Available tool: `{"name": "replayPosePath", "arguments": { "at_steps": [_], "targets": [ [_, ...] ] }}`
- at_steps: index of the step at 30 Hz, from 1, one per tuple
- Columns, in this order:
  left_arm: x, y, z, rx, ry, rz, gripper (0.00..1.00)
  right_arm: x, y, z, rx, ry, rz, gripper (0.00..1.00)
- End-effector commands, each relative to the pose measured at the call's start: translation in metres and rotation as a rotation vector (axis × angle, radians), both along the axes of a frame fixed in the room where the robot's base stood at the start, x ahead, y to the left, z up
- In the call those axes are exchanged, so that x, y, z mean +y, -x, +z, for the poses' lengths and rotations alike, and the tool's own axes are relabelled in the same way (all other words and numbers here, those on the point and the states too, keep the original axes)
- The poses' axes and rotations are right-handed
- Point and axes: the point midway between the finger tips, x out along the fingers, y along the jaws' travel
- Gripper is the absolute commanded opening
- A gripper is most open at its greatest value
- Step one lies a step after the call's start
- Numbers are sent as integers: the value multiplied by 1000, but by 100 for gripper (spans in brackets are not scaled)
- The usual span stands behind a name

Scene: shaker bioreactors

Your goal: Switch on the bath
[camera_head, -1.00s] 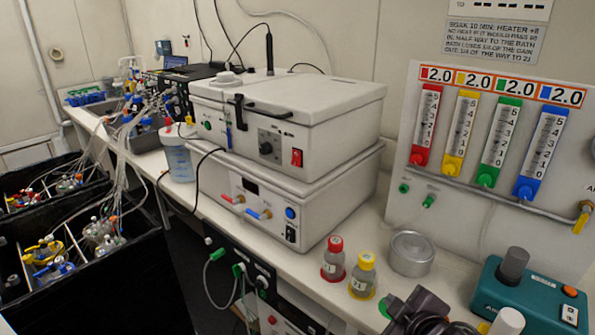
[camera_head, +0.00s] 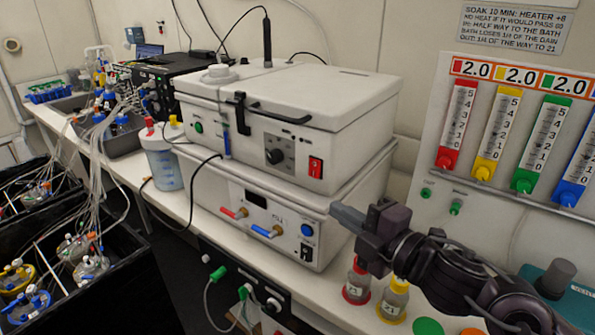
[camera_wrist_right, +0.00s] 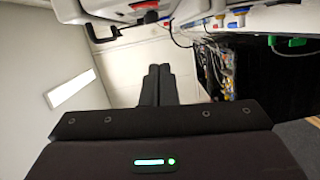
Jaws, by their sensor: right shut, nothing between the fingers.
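A white box with a grey-white lid (camera_head: 300,95) and black handle stands on the bench. Its front has a dark knob (camera_head: 277,156) and a red rocker switch (camera_head: 316,168). It sits on a second white unit (camera_head: 275,205) with a dark display, red and blue taps, a blue button (camera_head: 307,230) and a black switch (camera_head: 306,251). Which one is the bath is not readable. My right gripper (camera_head: 338,213) is shut and empty, right of the lower unit's front and apart from the switches. Its closed fingers show in the wrist view (camera_wrist_right: 155,85). My left gripper is out of view.
A flowmeter panel (camera_head: 440,165) is at the right. A blue-liquid jug (camera_head: 163,160) stands left of the units. Tubing and black crates (camera_head: 100,290) fill the left.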

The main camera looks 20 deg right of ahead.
Motion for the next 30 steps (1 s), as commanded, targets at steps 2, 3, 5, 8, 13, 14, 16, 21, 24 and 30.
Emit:
{"name": "replayPosePath", "arguments": {
  "at_steps": [2, 3, 5, 8, 13, 14, 16, 21, 24, 30],
  "targets": [
    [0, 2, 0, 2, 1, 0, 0, 1, 0, 1, -3, 3, 3, 0],
    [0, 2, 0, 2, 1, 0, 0, 1, 0, 1, -3, 3, 4, 0],
    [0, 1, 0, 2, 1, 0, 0, 1, 0, 1, -3, 3, 4, 0],
    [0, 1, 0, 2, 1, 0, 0, 0, 0, 1, -2, 2, 3, 0],
    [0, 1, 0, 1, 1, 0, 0, 1, -1, 1, -2, 1, 2, 0],
    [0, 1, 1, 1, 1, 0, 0, 1, -2, 1, -3, 1, 2, 0],
    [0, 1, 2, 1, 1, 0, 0, 2, -5, 1, -2, 0, 1, 0],
    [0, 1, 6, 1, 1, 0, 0, 7, -17, 3, -5, -1, 1, 0],
    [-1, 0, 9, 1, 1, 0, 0, 11, -27, 3, -4, 0, 0, 0],
    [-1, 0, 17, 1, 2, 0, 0, 22, -48, 2, -4, -1, 3, 0]
  ]
}}
